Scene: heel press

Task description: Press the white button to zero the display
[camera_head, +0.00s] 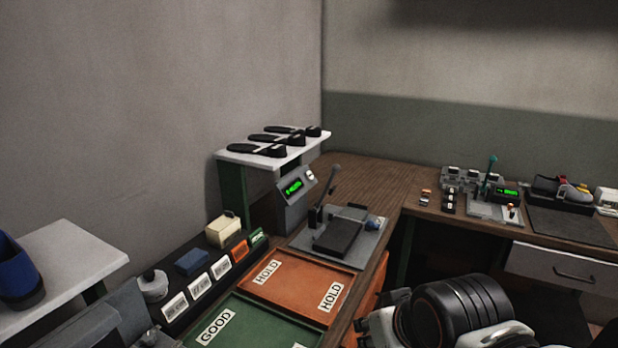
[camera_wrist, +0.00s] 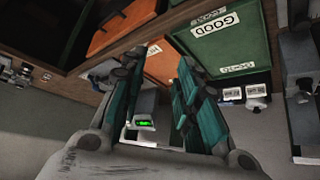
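The grey display box (camera_head: 295,190) stands at the back of the left bench, its green digits lit but too small to read surely. The white button (camera_head: 309,174) is on its face, to the upper right of the digits. My gripper (camera_wrist: 160,62) shows in the wrist view with its two teal fingers apart and nothing between them. In the head view my arm is at the lower right, well apart from the box, and the fingers are hidden. A small lit green readout (camera_wrist: 145,124) shows beyond the fingers in the wrist view; I cannot tell which unit it is.
A press with a raised lever (camera_head: 326,192) stands beside the display box. The orange HOLD tray (camera_head: 298,284) and green GOOD tray (camera_head: 250,318) lie in front. A white shelf with black soles (camera_head: 232,157) is behind the box. A second display (camera_head: 507,192) is on the right bench.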

